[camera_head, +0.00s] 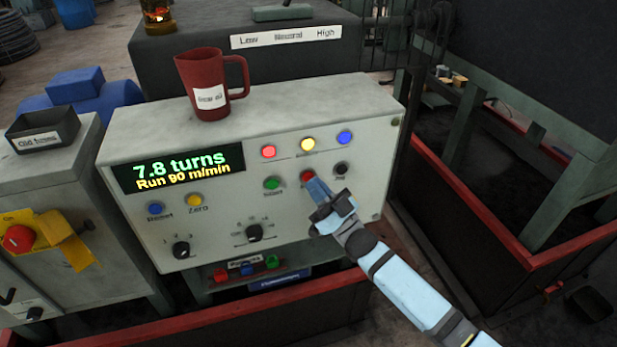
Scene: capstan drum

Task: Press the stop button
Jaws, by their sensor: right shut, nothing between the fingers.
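The grey control box (320,120) has a lit display (180,171) reading "7.8 turns" and "Run 90 m/min". A red button (307,176), partly covered by my right gripper, sits between the green start button (272,183) and the black jog button (340,168); its label is hidden. My right gripper (317,188) is shut and empty, its tips at or just in front of the red button. I cannot tell whether they touch it. My left gripper is not in view.
A red jug (207,85) stands on top of the box. Red, yellow and blue lamps sit above the buttons. A red emergency knob (18,239) is on the left cabinet. A red-railed pit (470,235) lies to the right.

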